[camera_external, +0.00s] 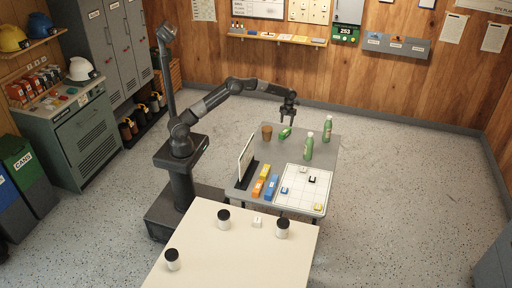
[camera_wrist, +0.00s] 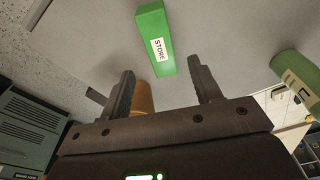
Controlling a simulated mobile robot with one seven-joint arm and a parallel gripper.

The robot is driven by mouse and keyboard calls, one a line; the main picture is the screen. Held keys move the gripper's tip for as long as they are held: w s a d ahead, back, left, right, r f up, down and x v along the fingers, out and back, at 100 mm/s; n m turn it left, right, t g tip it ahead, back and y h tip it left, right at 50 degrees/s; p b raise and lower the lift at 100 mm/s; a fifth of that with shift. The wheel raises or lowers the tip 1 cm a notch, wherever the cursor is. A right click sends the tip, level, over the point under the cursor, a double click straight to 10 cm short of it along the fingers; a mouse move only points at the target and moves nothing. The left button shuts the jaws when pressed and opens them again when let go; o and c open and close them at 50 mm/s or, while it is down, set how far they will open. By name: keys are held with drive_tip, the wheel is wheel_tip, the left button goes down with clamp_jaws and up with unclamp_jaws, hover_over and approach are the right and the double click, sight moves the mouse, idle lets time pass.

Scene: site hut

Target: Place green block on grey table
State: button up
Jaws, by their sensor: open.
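The green block (camera_external: 285,132) lies on the grey table (camera_external: 310,160), near its far edge, between a brown cup and the green bottles. In the wrist view the green block (camera_wrist: 155,40) carries a white label reading STORE and lies on the bare grey tabletop (camera_wrist: 225,25). My gripper (camera_external: 291,119) is above the far part of the table, over the block's area. In the wrist view my gripper (camera_wrist: 163,85) is open, and the block shows beyond the fingertips, with nothing between the fingers at their tips.
The brown cup (camera_external: 267,132) stands left of the block. Two green bottles (camera_external: 308,146) (camera_external: 327,128) stand to the right. A white grid board (camera_external: 303,187), orange, yellow and blue blocks (camera_external: 271,187) and an upright white panel (camera_external: 246,158) occupy the near part. A cream table (camera_external: 235,250) stands in front.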

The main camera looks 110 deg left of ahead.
drive_tip(key=shift+a+r, duration=0.15)
drive_tip(key=shift+r, duration=1.35)
drive_tip(key=w+d+r+n+y, duration=0.15)
drive_tip(key=d+r+n, duration=0.25)
drive_tip(key=d+r, duration=0.9)
drive_tip(key=s+d+r+n+t, duration=0.1)
drive_tip(key=s+d+r+n, duration=0.15)
drive_tip(key=d+r, duration=0.35)
drive_tip(key=s+d+r+n+t, duration=0.15)
drive_tip(key=s+d+r, duration=0.25)
drive_tip(key=d, duration=0.5)
drive_tip(key=s+d+r+n+t+y, duration=0.1)
drive_tip(key=s+d+r+n, duration=0.4)
drive_tip(key=s+d, duration=0.6)
drive_tip(key=s+d+f+n, duration=0.2)
drive_tip(key=s+n, duration=0.1)
drive_tip(key=s, duration=0.2)
drive_tip(key=s+d+f+n+t, duration=0.1)
drive_tip(key=s+d+n, duration=0.2)
drive_tip(key=s, duration=0.3)
drive_tip(key=s+d+f+n+t+h, duration=0.1)
drive_tip(key=s+d+f+n, duration=0.1)
drive_tip(key=s, duration=0.3)
drive_tip(key=shift+s+d+f+n, duration=0.2)
drive_tip(key=shift+d+f+n, duration=0.15)
drive_tip(key=shift+d, duration=0.3)
